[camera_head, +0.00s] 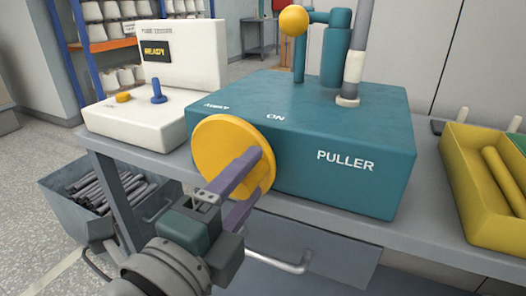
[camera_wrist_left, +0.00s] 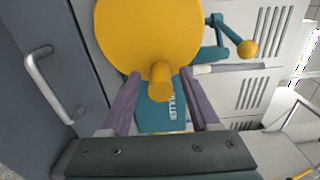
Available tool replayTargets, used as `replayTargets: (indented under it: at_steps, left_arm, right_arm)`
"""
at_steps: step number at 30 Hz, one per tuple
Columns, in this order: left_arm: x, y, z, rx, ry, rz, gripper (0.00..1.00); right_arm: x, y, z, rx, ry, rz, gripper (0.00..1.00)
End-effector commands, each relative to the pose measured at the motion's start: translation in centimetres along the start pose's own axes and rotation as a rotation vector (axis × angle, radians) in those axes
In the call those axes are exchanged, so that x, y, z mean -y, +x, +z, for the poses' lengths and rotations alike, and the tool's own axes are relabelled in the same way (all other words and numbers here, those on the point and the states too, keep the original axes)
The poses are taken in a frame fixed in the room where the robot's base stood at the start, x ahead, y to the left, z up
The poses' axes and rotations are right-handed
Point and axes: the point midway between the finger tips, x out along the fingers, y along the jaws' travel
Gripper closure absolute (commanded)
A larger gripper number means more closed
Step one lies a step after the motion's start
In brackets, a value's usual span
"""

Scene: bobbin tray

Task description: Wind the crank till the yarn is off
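The teal puller (camera_head: 350,180) stands on the bench, marked ON and PULLER. Its yellow crank disc (camera_head: 215,150) is on the front left; in the left wrist view the disc (camera_wrist_left: 150,30) fills the top, with its stubby yellow handle (camera_wrist_left: 160,82) pointing at the camera. My left gripper (camera_head: 258,172) has its purple fingers on either side of the handle, with gaps visible, so it looks open around it. A slim tube (camera_head: 354,65), grey above and off-white below, stands upright on the puller; I cannot tell how much yarn is on it. My right gripper is not in view.
A teal arm with a yellow ball (camera_head: 293,20) rises from the puller's top. A white device (camera_head: 150,115) reading READY stands left. A yellow tray (camera_head: 480,220) is at right. A grey bin (camera_head: 75,205) of dark tubes and a drawer handle (camera_head: 280,262) are below the bench.

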Motion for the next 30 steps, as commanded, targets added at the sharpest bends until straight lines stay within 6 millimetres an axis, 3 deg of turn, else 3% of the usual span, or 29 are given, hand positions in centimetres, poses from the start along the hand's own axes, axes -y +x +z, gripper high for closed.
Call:
replayTargets:
  at_steps: [8,21,30]
  left_arm:
    - [0.0,-0.4,0.0,0.0,0.0,0.0,0.38]
    - [0.0,-8.0,0.0,0.0,-0.001,0.003,0.38]
    - [0.0,-10.0,0.0,0.0,0.0,0.0,0.38]
  right_arm:
    - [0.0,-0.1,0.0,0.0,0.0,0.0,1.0]
    - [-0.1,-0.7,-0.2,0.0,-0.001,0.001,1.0]
    - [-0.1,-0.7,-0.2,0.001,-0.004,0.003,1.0]
